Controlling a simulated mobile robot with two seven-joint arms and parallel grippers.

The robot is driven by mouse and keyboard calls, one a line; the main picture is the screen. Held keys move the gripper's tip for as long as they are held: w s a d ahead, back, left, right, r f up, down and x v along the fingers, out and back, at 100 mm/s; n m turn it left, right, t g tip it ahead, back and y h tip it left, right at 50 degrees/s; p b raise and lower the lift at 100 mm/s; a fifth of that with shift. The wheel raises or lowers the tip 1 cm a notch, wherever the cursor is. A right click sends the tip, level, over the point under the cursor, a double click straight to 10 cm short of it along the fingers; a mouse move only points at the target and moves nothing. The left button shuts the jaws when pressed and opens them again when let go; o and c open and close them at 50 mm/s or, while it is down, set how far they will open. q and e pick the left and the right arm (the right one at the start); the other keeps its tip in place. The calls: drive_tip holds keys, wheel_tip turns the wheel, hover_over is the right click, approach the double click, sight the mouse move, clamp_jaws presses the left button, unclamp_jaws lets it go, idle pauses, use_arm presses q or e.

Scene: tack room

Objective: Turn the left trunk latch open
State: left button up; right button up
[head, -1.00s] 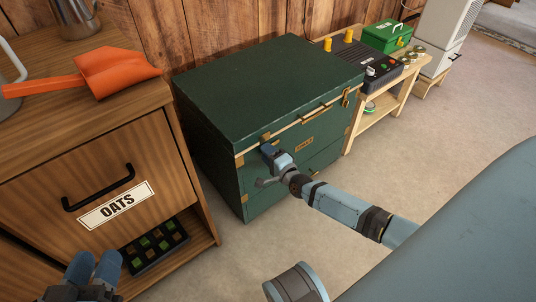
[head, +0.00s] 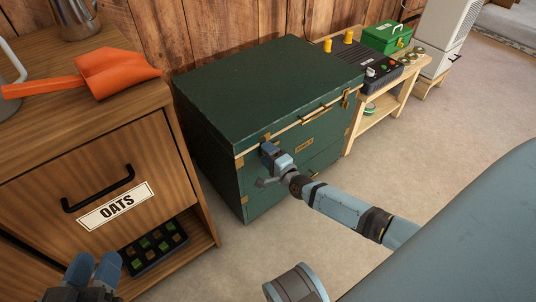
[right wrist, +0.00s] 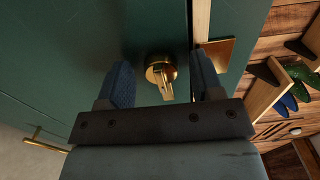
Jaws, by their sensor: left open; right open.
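The green trunk (head: 270,85) stands against the wood wall with its lid down. Its left latch (right wrist: 161,72), a round brass piece with a small tab, shows in the right wrist view; in the head view my right gripper covers it. My right gripper (head: 268,153) is at the trunk's front left. In the right wrist view its two fingers (right wrist: 163,78) are apart, one on each side of the latch, with gaps visible. The right latch (head: 346,98) shows near the trunk's right front corner. My left gripper (head: 94,266) is open and empty at the bottom left.
A wooden cabinet labelled OATS (head: 115,207) stands left of the trunk, with an orange scoop (head: 115,72) on top and a dark tray (head: 155,248) low down. A low wooden bench (head: 385,97) holds a green box (head: 388,36). Floor in front is clear.

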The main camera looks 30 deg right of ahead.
drive_tip(key=shift+s, duration=0.1)
use_arm(q)
wheel_tip(320, 180, up, 5)
drive_tip(key=n+t+p, duration=0.1)
drive_tip(key=t+p, duration=0.1)
drive_tip(key=p, duration=0.2)
drive_tip(key=shift+s+a, duration=0.1)
use_arm(e)
drive_tip(key=s+d, duration=0.1)
drive_tip(key=s, duration=1.2)
drive_tip(key=shift+s, duration=0.3)
